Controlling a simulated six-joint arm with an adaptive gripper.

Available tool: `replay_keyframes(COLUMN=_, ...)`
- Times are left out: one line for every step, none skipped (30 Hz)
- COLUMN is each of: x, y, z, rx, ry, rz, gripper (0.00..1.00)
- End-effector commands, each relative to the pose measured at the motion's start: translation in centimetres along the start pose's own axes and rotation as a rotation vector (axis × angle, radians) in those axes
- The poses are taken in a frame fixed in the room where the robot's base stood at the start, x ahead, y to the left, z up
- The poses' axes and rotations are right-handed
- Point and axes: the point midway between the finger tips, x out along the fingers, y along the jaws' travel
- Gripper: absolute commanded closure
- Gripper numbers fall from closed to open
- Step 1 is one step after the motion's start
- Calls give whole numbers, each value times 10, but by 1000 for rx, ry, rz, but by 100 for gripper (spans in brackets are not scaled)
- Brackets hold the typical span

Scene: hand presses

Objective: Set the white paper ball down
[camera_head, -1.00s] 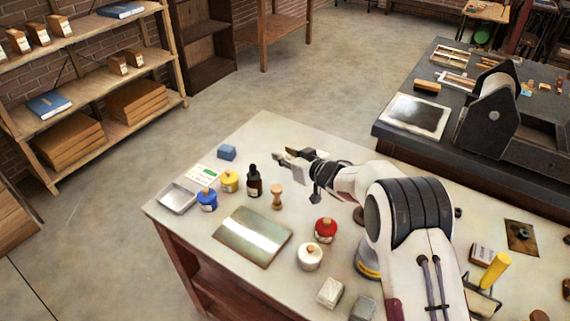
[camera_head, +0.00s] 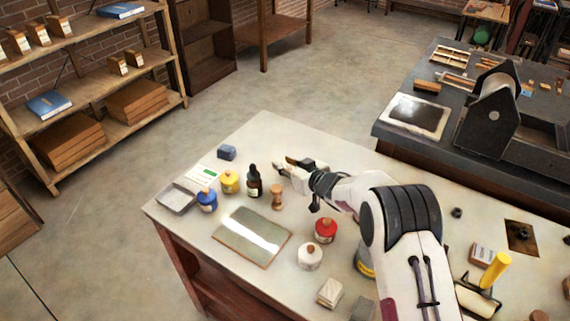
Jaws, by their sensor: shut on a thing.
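My gripper (camera_head: 284,167) is over the back part of the pale worktable (camera_head: 330,143), behind the dark dropper bottle and the small wooden piece. Its fingers are shut on the white paper ball, low over the tabletop. The ball itself cannot be made out apart from the pale gripper parts. I cannot tell whether it touches the table.
A dark dropper bottle (camera_head: 254,181), a wooden piece (camera_head: 277,197), a yellow jar (camera_head: 229,182) and a blue block (camera_head: 227,153) stand nearby. The back table area is clear.

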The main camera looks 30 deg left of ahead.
Motion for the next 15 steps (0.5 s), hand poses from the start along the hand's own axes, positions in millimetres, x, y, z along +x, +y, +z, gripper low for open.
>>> replay_keyframes(x=0, y=0, z=1, rx=0, ry=0, rz=0, gripper=81)
replay_keyframes(x=0, y=0, z=1, rx=0, ry=0, rz=0, gripper=81)
replay_keyframes(x=1, y=0, z=2, rx=0, ry=0, rz=0, gripper=81)
replay_keyframes(x=1, y=0, z=3, rx=0, ry=0, rz=0, gripper=81)
replay_keyframes(x=1, y=0, z=3, rx=0, ry=0, rz=0, gripper=81)
replay_keyframes(x=1, y=0, z=4, rx=0, ry=0, rz=0, gripper=81)
replay_keyframes(x=2, y=0, z=4, rx=0, ry=0, rz=0, gripper=81)
replay_keyframes(x=2, y=0, z=5, rx=0, ry=0, rz=0, gripper=81)
replay_keyframes(x=2, y=0, z=6, rx=0, ry=0, rz=0, gripper=81)
replay_keyframes(x=2, y=0, z=6, rx=0, ry=0, rz=0, gripper=81)
replay_keyframes(x=2, y=0, z=6, rx=0, ry=0, rz=0, gripper=81)
replay_keyframes(x=3, y=0, z=7, rx=0, ry=0, rz=0, gripper=81)
replay_keyframes(x=3, y=0, z=8, rx=0, ry=0, rz=0, gripper=81)
replay_keyframes(x=3, y=0, z=8, rx=0, ry=0, rz=0, gripper=81)
replay_keyframes(x=3, y=0, z=9, rx=0, ry=0, rz=0, gripper=81)
